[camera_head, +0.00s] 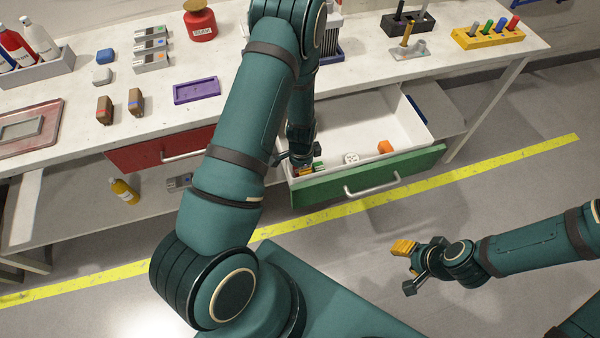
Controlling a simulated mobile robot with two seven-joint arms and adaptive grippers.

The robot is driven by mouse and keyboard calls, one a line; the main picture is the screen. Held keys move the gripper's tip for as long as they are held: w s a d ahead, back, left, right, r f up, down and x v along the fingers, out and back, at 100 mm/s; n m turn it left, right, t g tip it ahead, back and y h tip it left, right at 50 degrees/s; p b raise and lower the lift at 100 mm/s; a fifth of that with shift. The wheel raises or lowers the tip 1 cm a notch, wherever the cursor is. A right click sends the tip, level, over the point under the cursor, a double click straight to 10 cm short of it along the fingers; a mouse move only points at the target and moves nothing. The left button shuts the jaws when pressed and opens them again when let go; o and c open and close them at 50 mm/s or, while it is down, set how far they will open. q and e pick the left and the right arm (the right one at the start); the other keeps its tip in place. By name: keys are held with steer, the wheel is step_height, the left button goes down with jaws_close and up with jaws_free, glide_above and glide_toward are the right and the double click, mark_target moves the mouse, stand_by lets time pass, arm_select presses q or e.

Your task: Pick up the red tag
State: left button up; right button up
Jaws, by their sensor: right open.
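The green-fronted drawer (420,162) of the bench is open. In its left front corner lie small coloured pieces (314,169), green, yellow and reddish; they are too small to tell whether one is the red tag. My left gripper (297,160) reaches down into that corner, close beside these pieces. Its fingers are small and partly hidden, so I cannot tell if they are open. My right gripper (408,268) is open, out over the floor in front of the drawer. An orange-yellow piece (403,247) shows at one of its fingers; I cannot tell what it is.
The drawer also holds a white round piece (351,158) and an orange piece (385,147). A shut red drawer (150,152) is to the left. On the bench (240,125) stand a purple tray (196,90), a red can (200,22) and a yellow marker rack (487,38).

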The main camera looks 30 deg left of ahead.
arm_select(q)
steer(key=shift+f, duration=0.45)
steer(key=c, duration=0.9)
steer(key=shift+o, duration=0.2)
steer(key=shift+r, duration=0.1)
